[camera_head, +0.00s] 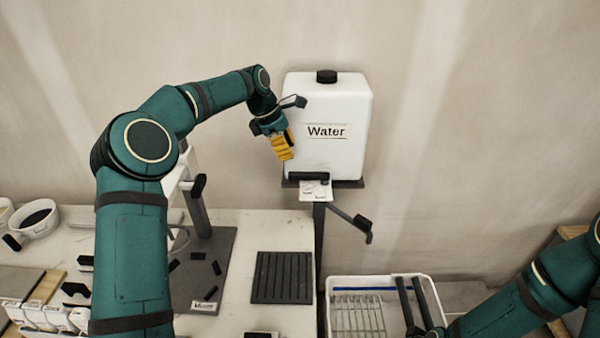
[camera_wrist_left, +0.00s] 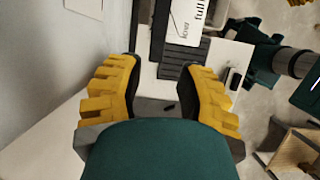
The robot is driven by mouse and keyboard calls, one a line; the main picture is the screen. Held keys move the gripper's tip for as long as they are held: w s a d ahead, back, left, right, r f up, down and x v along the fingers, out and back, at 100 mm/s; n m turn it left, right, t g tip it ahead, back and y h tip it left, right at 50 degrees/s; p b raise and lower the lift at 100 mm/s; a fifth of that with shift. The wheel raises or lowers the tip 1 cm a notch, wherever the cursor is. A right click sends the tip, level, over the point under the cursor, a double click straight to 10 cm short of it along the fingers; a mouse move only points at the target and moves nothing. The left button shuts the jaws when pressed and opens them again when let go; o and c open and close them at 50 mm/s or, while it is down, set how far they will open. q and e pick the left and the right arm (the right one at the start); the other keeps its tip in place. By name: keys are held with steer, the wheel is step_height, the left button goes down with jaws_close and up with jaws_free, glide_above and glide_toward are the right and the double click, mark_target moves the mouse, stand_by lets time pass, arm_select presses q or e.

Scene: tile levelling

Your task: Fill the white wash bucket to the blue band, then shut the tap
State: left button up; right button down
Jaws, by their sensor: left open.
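The white wash bucket (camera_head: 428,290) stands low at the right of centre in the head view. A blue band (camera_head: 362,289) runs along its inside, and a grille (camera_head: 358,315) shows in it; I cannot make out a water level. A white water container (camera_head: 325,105) with a black cap stands above on a stand. A black tap part (camera_head: 309,177) is at its lower front; whether it is open or shut is unclear. My left gripper (camera_head: 284,150) is open and empty beside the container's left side. Its two yellow fingers show apart in the left wrist view (camera_wrist_left: 160,88). My right gripper is not seen.
A dark bar (camera_head: 350,222) slants from the stand. A dark ribbed mat (camera_head: 283,277) lies on the white table (camera_head: 240,250). Two black bars (camera_head: 410,305) cross the bucket's right side.

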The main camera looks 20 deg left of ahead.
mark_target(300, 173)
arm_select(q)
steer(key=x, duration=0.9)
steer(key=shift+w+f, duration=0.1)
steer(key=shift+w, duration=0.05)
jaws_close()
